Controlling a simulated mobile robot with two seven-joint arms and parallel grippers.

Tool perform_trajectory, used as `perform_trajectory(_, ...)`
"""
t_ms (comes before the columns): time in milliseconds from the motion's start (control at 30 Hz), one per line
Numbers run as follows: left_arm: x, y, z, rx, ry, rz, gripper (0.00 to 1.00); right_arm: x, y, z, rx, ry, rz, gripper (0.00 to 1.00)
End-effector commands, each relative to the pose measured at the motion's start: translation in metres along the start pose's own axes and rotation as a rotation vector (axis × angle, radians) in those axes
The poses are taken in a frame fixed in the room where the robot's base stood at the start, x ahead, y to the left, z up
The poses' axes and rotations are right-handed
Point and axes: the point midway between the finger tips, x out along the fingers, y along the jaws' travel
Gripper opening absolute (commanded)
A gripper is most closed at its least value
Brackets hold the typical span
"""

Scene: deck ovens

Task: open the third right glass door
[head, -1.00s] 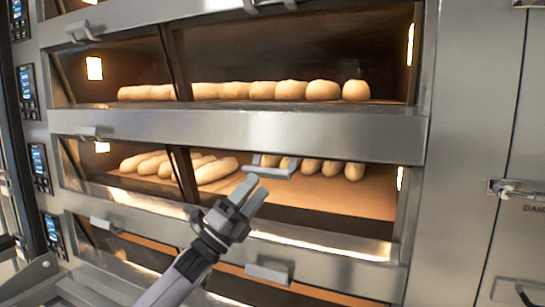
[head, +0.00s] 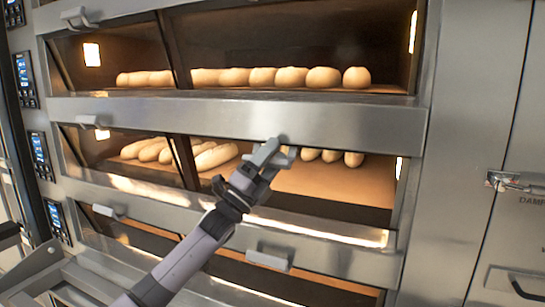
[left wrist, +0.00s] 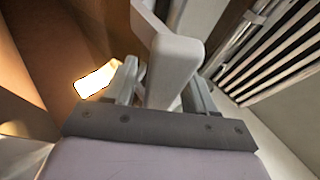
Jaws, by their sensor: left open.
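The right glass door (head: 340,183) of the middle visible oven deck is shut, with loaves showing behind the glass. Its grey handle (head: 292,155) is at the door's upper edge. My left gripper (head: 268,154) is at this handle and covers part of it. In the left wrist view the pale handle (left wrist: 172,72) stands between the two open fingers (left wrist: 160,90). I cannot tell whether the fingers touch it. My right gripper is not in view.
Another deck with round loaves (head: 290,77) lies above. A lower deck has its own right handle (head: 268,258) below my arm. Left glass doors have handles (head: 92,121) too. A steel panel with a latch (head: 510,180) stands at the right.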

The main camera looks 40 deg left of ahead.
Motion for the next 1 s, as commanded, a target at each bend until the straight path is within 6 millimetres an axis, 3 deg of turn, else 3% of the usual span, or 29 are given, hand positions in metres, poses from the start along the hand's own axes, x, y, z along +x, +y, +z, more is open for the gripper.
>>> perform_trajectory(33, 0.0, 0.0, 0.0, 0.0, 0.0, 0.0, 0.55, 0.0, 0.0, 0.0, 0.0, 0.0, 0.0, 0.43)
perform_trajectory(200, 0.0, 0.0, 0.0, 0.0, 0.0, 0.0, 0.0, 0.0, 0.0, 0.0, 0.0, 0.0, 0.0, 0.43)
perform_trajectory(367, 0.0, -0.001, 0.0, -0.002, 0.001, 0.005, 0.0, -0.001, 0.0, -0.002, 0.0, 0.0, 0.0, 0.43)
perform_trajectory(700, 0.003, -0.008, 0.001, -0.05, 0.002, 0.123, 0.0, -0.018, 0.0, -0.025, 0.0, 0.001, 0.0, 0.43)
perform_trajectory(1000, 0.001, -0.006, 0.001, -0.056, 0.001, 0.137, 0.0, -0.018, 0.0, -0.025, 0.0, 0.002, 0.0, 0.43)
